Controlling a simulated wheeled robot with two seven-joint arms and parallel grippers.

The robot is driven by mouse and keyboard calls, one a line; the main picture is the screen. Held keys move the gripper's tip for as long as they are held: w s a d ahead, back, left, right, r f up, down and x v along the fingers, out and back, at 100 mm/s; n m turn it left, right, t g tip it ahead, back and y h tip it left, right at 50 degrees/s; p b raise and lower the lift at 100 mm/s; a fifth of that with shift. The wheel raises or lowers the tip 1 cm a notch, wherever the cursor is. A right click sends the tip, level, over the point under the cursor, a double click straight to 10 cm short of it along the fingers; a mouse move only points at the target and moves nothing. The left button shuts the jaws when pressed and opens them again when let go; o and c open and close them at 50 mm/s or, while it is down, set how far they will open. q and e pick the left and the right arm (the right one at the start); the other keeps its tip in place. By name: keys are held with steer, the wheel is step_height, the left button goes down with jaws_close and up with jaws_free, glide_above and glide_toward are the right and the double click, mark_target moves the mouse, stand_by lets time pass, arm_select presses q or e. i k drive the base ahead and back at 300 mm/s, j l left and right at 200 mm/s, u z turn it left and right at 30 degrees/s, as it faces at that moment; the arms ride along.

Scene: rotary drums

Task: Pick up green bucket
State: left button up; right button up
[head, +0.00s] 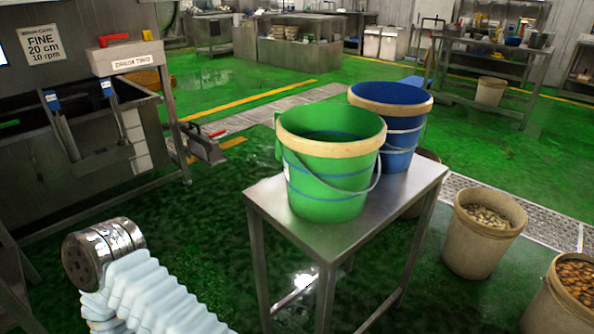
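The green bucket (322,196) stands upright on a small metal table (268,207) in the middle of the head view. It has a tan rim, thin blue bands and a wire handle hanging down its front right side. Its inside looks empty as far as I can see. A blue bucket (404,128) with a tan rim stands right behind it on the same table, partly hidden by it. My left arm's pale ribbed sleeve and metal joint show at the lower left, well apart from the table. Neither gripper's fingers are in view.
Two tan buckets, one with pale contents (477,246) and one with brown contents (545,313), stand on the floor at right. Another is partly hidden behind the table. A steel machine (100,150) stands at left. Wet green floor lies between it and the table.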

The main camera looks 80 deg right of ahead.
mark_target(329, 151)
steer(key=i+z, duration=0.15)
steer(key=z, duration=0.25)
steer(key=i+z, duration=0.15)
steer(key=z, duration=0.2)
steer(key=i+j+z, duration=0.15)
steer(key=z, duration=0.25)
